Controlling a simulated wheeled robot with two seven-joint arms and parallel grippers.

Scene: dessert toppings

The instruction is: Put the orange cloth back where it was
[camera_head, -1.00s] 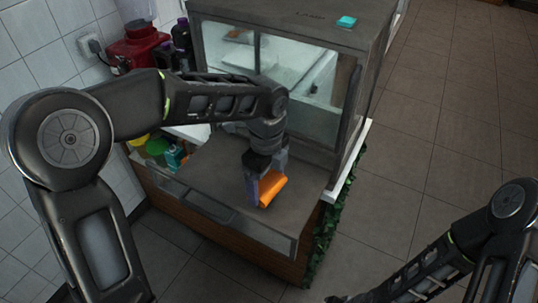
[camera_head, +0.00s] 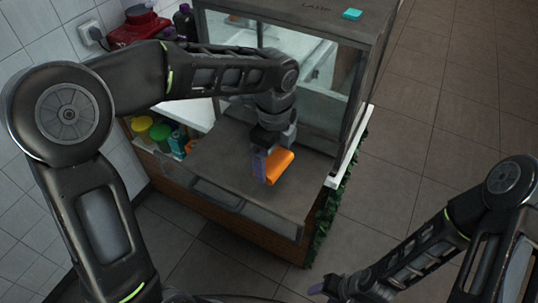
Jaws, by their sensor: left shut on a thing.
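The orange cloth (camera_head: 281,165) is folded or rolled up and hangs at my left gripper (camera_head: 267,163), over the dark grey counter top (camera_head: 222,160). My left gripper points down and is shut on the cloth; its fingers cover part of it. I cannot tell whether the cloth touches the counter. My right gripper (camera_head: 318,289) is low at the bottom of the view, over the floor and far from the cloth. Whether its jaws are open does not show.
A glass display case (camera_head: 307,75) stands behind the cloth, with a teal block (camera_head: 352,14) on top. Left are a yellow-lidded jar (camera_head: 142,124), a green-lidded jar (camera_head: 160,132) and a red machine (camera_head: 138,27). The counter around the cloth is clear.

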